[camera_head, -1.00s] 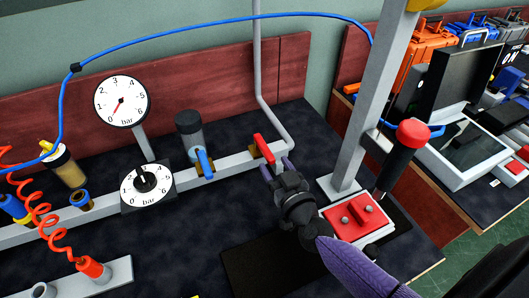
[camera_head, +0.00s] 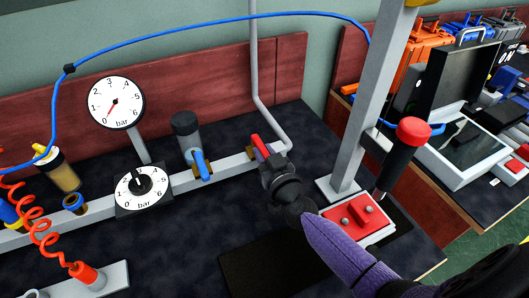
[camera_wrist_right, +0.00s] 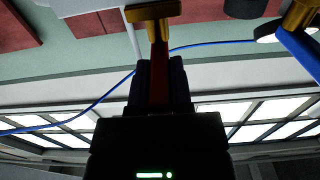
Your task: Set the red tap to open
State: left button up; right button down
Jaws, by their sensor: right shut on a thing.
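The red tap (camera_head: 258,144) sits at the right end of the grey pipe, on a brass body. Its handle lies across the pipe, pointing toward me, roughly parallel to the blue tap's handle (camera_head: 200,165). My right gripper (camera_head: 267,158) is at this handle and hides its near end. In the right wrist view, the red handle (camera_wrist_right: 158,75) runs between the dark fingers (camera_wrist_right: 158,88), which are shut on it, with the brass body (camera_wrist_right: 153,12) at the top edge. My left gripper is not in view.
A grey post (camera_head: 365,100) and a red-topped lever (camera_head: 403,155) stand right of my arm. A round gauge (camera_head: 116,102), a dial (camera_head: 141,187) and a red coiled hose (camera_head: 42,225) are left. A blue hose (camera_head: 200,22) arches overhead.

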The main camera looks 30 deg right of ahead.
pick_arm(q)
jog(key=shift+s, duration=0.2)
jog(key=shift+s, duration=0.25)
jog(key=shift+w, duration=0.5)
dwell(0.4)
